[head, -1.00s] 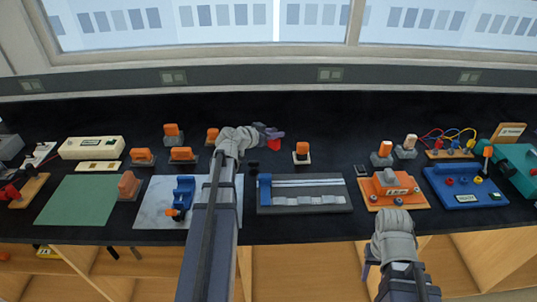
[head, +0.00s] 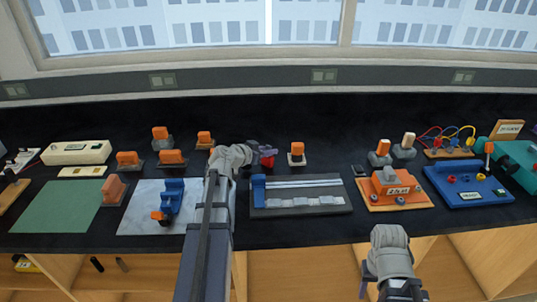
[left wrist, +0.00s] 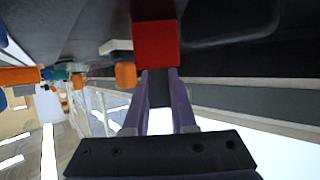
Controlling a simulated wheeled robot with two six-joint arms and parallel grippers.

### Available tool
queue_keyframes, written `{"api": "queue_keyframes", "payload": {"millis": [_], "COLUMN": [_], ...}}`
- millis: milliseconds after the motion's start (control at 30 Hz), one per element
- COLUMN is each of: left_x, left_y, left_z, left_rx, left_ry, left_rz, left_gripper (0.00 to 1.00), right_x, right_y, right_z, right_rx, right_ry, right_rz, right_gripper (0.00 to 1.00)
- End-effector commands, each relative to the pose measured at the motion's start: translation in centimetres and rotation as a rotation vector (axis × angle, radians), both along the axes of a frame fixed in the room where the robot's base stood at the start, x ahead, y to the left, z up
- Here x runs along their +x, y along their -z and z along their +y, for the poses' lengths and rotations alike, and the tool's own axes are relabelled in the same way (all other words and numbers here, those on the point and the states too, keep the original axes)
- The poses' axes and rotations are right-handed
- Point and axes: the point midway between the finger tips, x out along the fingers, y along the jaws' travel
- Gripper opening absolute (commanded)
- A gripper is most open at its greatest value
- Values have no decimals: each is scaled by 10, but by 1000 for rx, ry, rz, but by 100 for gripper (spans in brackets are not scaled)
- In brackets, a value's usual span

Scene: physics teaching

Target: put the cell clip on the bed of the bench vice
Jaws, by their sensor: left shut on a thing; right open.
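My left gripper (head: 262,151) is shut on a small red block, which I take to be the cell clip (head: 267,161). It is held over the black bench, behind the grey board. In the left wrist view the red clip (left wrist: 156,44) sits at the tips of the purple fingers (left wrist: 159,75). A blue vice-like device with an orange part (head: 171,198), likely the bench vice, stands on a pale marbled slab (head: 136,218), left of my left arm. My right gripper (head: 368,276) is open and empty at the bench's front edge, partly hidden by its wrist.
A grey board with a rail and a blue end block (head: 300,207) lies right of my left arm. An orange-topped block (head: 296,154) stands close to the clip. An orange box (head: 395,188) and blue panel (head: 468,186) are to the right. A green mat (head: 60,208) lies left.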

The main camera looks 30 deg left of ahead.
Motion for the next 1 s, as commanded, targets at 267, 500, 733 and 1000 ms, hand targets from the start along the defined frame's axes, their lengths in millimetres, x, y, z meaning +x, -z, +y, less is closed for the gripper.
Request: {"api": "queue_keyframes", "payload": {"millis": [267,500,733,1000], "left_x": [0,0,0,-28], "left_y": [2,2,2,-16], "left_z": [0,0,0,5], "left_rx": [0,0,0,-1], "left_ry": [0,0,0,-4], "left_rz": [0,0,0,0], "left_gripper": [28,54,54,54], "right_x": [0,0,0,0], "right_y": [2,2,2,-16], "right_z": [0,0,0,0], "right_rx": [0,0,0,0], "right_ry": [0,0,0,0], "right_rz": [0,0,0,0], "right_gripper": [50,50,50,50]}}
